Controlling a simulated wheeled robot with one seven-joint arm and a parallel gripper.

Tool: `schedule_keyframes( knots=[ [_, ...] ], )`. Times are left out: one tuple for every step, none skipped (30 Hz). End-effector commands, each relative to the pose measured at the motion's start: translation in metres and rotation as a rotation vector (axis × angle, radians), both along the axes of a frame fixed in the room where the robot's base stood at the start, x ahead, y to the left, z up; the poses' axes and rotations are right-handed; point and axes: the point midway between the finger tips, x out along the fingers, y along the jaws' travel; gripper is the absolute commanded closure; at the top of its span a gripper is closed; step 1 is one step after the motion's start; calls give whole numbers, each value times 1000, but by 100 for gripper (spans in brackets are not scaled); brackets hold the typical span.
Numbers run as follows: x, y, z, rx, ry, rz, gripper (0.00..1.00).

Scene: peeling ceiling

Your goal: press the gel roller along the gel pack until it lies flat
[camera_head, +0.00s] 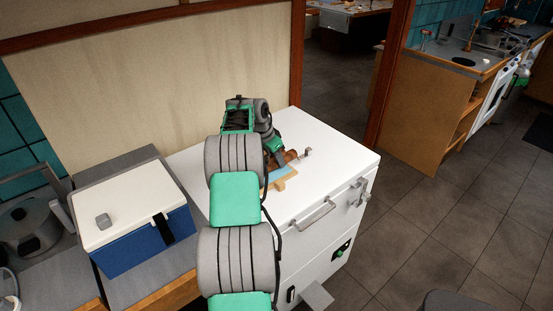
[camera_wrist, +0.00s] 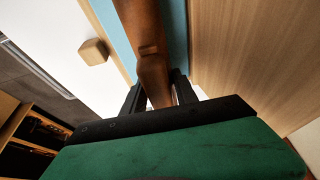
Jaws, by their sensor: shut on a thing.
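The gel roller (camera_wrist: 148,30) is a brown, rounded bar held between the two dark fingers of my gripper (camera_wrist: 157,88) in the wrist view. It runs up out of the top of that view, so its far end is hidden. In the head view the roller (camera_head: 291,155) shows as a small brown piece at the end of my arm, above the white cabinet top. The gel pack (camera_head: 279,174) is a light blue strip there, partly hidden by my arm. It also shows in the wrist view (camera_wrist: 176,35), on both sides of the roller. Contact between roller and pack cannot be told.
A pale wooden piece (camera_head: 285,182) lies by the pack. A small block (camera_wrist: 93,51) stands near the roller. The white cabinet top (camera_head: 330,162) is clear to the right. A blue cooler box (camera_head: 140,245) with a white lid stands left. A wooden partition (camera_head: 150,75) rises behind.

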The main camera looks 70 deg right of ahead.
Motion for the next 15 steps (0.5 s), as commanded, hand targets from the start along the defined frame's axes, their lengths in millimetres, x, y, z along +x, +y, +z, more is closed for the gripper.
schedule_keyframes(
  knots=[
    [0,1,-1,2,1,-1,100],
    [0,2,-2,2,2,0,100],
    [1,4,-3,3,1,0,100],
    [3,7,-3,3,1,1,100],
    [4,10,-4,3,1,2,100],
    [7,14,-4,3,1,2,100],
    [9,18,-4,2,2,3,100],
    [11,21,-4,3,1,2,100],
    [13,25,-4,1,0,2,100],
    [14,28,-4,3,1,2,100],
    [15,31,-4,3,1,2,100],
    [16,33,-3,3,1,2,100],
    [17,34,-2,3,1,2,100],
    [17,35,-2,3,1,2,100],
    [17,35,-2,3,1,1,100]
  ],
)
